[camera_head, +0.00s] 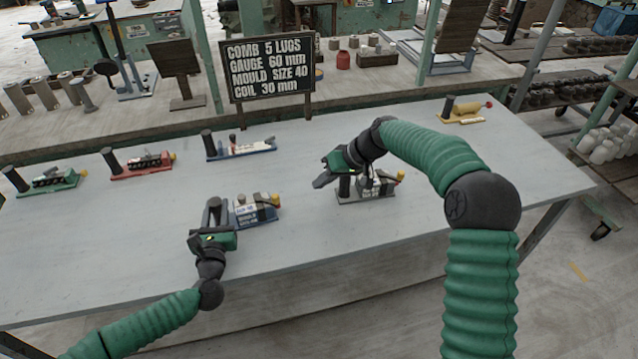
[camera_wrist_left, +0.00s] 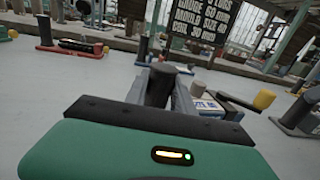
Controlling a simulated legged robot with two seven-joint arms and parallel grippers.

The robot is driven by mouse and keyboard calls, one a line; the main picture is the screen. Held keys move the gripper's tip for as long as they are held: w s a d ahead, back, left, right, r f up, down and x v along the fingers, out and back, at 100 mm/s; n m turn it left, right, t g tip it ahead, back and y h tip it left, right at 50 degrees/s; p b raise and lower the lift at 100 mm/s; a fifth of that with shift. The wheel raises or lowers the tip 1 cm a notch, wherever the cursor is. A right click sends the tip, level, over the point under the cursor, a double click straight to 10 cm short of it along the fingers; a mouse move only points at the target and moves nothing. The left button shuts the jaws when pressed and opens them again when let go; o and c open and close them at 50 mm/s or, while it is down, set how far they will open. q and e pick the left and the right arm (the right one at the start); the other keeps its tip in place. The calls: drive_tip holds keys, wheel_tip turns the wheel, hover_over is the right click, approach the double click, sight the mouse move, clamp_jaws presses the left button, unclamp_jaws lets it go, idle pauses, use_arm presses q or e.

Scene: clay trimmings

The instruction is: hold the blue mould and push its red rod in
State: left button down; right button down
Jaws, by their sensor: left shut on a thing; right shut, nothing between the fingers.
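A blue mould (camera_head: 254,212) with a blue base, a pale label and a yellow knob stands on the grey table. It also shows in the left wrist view (camera_wrist_left: 205,104). My left gripper (camera_head: 214,212) is shut on its dark upright post (camera_wrist_left: 160,85) at the left end. I cannot make out a red rod on the held mould. My right gripper (camera_head: 322,180) is shut and empty, beside the dark post of a grey mould (camera_head: 368,190).
A green mould (camera_head: 52,181) and a red mould (camera_head: 145,163) stand at the left, a yellow one (camera_head: 465,113) at the back right. A black sign (camera_head: 270,70) stands behind the table (camera_head: 140,250). The table's front left is clear.

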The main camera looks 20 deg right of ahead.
use_arm(q)
drive_tip(key=shift+f, duration=0.25)
drive_tip(key=c, duration=1)
unclamp_jaws()
drive_tip(key=shift+r, duration=0.1)
drive_tip(key=shift+r, duration=0.1)
